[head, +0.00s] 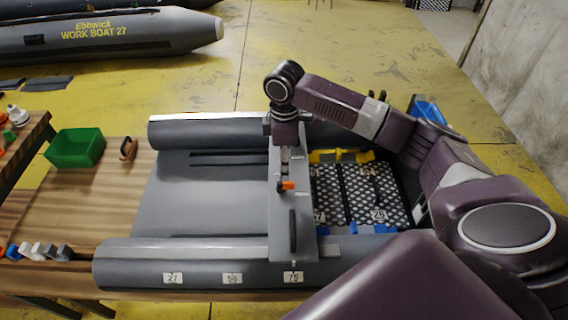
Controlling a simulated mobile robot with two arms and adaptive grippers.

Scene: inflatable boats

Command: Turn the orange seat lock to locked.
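The orange seat lock (287,186) is a small lever on the grey seat (291,212), which lies across the model boat. Small labels sit near the lock, too small to read, so I cannot tell its position. My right gripper (285,157) points down over the seat, just behind the orange lock in the head view. Its fingers are small and partly hidden below the wrist, and I cannot tell whether they touch the lock. My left gripper is not in view.
The grey boat (205,247) rests on a wooden table (60,190). A green bin (75,148) and a brown-handled tool (128,149) stand left of it. Black mesh panels (362,192) lie right of the seat. A larger boat (110,35) lies behind on the yellow floor.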

